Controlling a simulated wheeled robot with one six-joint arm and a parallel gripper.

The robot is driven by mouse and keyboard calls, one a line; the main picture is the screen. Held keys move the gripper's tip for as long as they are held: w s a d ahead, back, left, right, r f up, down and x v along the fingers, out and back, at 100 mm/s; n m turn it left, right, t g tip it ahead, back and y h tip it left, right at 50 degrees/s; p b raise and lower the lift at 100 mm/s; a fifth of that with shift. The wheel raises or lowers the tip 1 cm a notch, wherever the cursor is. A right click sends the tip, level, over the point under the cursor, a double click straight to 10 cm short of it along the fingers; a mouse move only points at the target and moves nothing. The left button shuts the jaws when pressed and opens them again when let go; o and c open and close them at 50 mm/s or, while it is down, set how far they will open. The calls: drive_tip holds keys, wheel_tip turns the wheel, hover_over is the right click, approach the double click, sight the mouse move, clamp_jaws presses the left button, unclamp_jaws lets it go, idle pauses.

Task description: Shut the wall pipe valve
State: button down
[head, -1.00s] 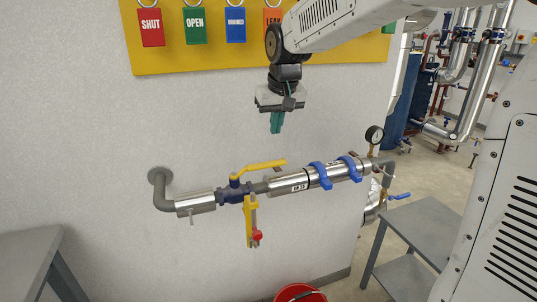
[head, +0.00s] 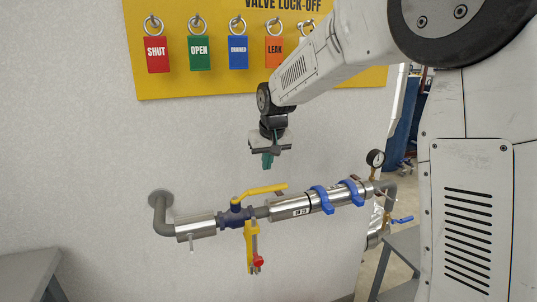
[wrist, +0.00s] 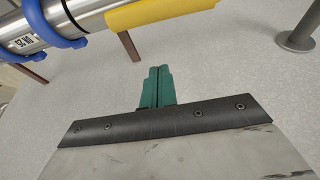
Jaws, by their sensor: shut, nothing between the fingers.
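The wall pipe valve (head: 235,215) is a blue body in a silver-clad pipe with a yellow lever (head: 264,191). The lever points right, roughly along the pipe. In the wrist view the lever (wrist: 160,12) shows at the top edge. My gripper (head: 267,163) has teal fingers, held together and empty. In the head view it is just above the lever's right end, with a gap between them. In the wrist view the fingertips (wrist: 159,70) are below the lever in the picture and apart from it.
A yellow board (head: 190,85) with hanging tags, including a red SHUT tag (head: 157,54), is on the wall above. A yellow bracket with a red knob (head: 258,261) hangs below the valve. Blue clamps (head: 322,199) and a gauge (head: 375,158) are to the right. A grey table (head: 30,275) stands lower left.

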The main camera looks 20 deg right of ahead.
sight(260, 192)
drive_tip(key=f, duration=0.2)
drive_tip(key=s+f, duration=0.1)
drive_tip(key=f, duration=0.1)
drive_tip(key=shift+s, duration=0.8)
drive_tip(key=shift+s+d, duration=0.1)
drive_tip(key=shift+d, duration=0.05)
